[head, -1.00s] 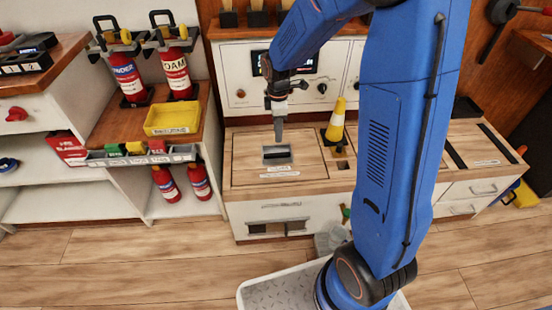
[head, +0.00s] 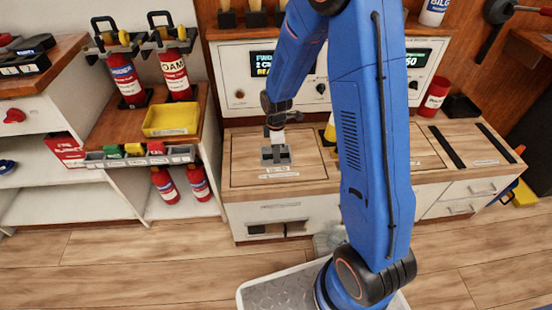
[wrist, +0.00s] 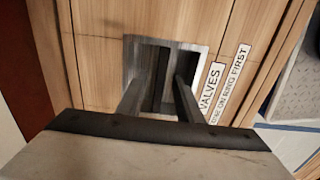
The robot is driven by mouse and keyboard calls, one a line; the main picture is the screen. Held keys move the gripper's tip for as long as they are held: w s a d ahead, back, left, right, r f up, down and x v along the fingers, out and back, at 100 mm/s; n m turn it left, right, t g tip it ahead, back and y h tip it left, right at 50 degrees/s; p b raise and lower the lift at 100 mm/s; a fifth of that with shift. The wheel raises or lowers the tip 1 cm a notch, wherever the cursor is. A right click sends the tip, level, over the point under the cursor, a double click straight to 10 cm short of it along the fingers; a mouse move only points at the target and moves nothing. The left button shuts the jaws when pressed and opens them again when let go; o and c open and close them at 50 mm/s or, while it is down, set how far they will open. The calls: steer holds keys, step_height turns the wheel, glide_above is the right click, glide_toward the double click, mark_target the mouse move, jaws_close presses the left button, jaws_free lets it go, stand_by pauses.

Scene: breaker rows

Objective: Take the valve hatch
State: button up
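The valve hatch (head: 245,165) is a wooden panel set flush in the counter top, with a white label along its front edge. In the wrist view its label (wrist: 212,90) reads VALVES, with a second line ending in FIRST. A square metal recessed handle (wrist: 195,60) with a dark bar inside sits in the panel. My gripper (wrist: 158,85) points down with its two fingers apart, tips in the recess on either side of the bar. I cannot tell whether they touch it. In the head view my gripper (head: 276,150) hides part of the handle.
A yellow cone stands right of the hatch, mostly hidden by my arm. A control panel with a lit screen (head: 263,64) is behind. A yellow tray (head: 171,119) and fire extinguishers (head: 175,72) stand on the left shelf. A red can (head: 434,97) is at the right.

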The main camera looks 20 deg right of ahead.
steer(key=shift+f, duration=0.55)
jaws_close()
stand_by(1.0)
